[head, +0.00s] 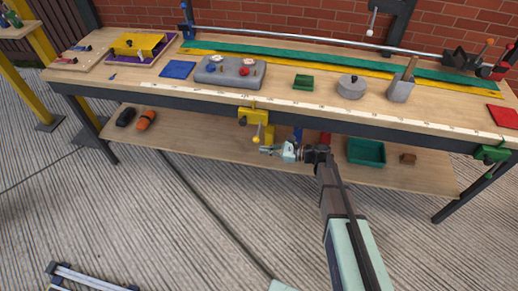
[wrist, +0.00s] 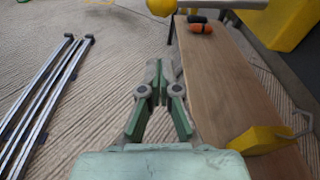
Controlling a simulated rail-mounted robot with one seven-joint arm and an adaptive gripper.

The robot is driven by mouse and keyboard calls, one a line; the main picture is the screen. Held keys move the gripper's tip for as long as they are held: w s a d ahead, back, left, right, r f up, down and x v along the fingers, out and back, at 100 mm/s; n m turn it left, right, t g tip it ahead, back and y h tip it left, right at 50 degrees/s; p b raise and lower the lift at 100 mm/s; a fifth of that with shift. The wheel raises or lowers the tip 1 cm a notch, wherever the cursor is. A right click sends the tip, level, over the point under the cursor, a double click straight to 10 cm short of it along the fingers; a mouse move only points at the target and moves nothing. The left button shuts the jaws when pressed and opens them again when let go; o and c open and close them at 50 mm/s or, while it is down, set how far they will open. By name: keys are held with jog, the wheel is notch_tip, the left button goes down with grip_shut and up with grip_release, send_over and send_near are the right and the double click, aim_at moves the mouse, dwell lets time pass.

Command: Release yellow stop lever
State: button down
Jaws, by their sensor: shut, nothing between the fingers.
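The yellow stop (head: 252,116) is clamped on the front edge of the workbench. Its lever hangs down from it and ends in a yellow ball knob (head: 256,139). In the wrist view the knob (wrist: 161,6) is cut by the top edge, ahead of my fingertips, with part of the yellow stop (wrist: 292,20) at the top right. My gripper (head: 265,150) is shut and empty, just below and slightly right of the knob in the head view. In the wrist view my gripper's fingers (wrist: 160,80) meet at their tips, apart from the knob.
The lower shelf (wrist: 215,80) runs beside my gripper, with orange (head: 147,119) and black (head: 126,116) items at its left. A yellow object with a grey hook (wrist: 262,139) is close on the right in the wrist view. A green bin (head: 366,152) stands on the shelf.

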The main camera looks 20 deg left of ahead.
jog(key=v, duration=0.7)
jog(key=shift+b, duration=0.35)
jog(key=shift+d+r, duration=0.1)
jog(key=s+d+f+n+g+h+p, duration=0.1)
jog(key=s+d+f+n+h, duration=1)
jog(key=s+d+f, duration=0.7)
jog(key=s+d+f+n+g+h+p, duration=0.1)
jog(key=s+d+f+h, duration=0.1)
jog(key=s+d, duration=0.6)
jog(key=s+d+f+n+g+h+p, duration=0.1)
jog(key=s+d+f+n+g+h, duration=0.1)
jog(key=s+d, duration=0.7)
jog(key=s+f+h, duration=0.1)
jog(key=s, duration=0.5)
jog(key=shift+d+f, duration=0.3)
jog(key=shift+f, duration=0.05)
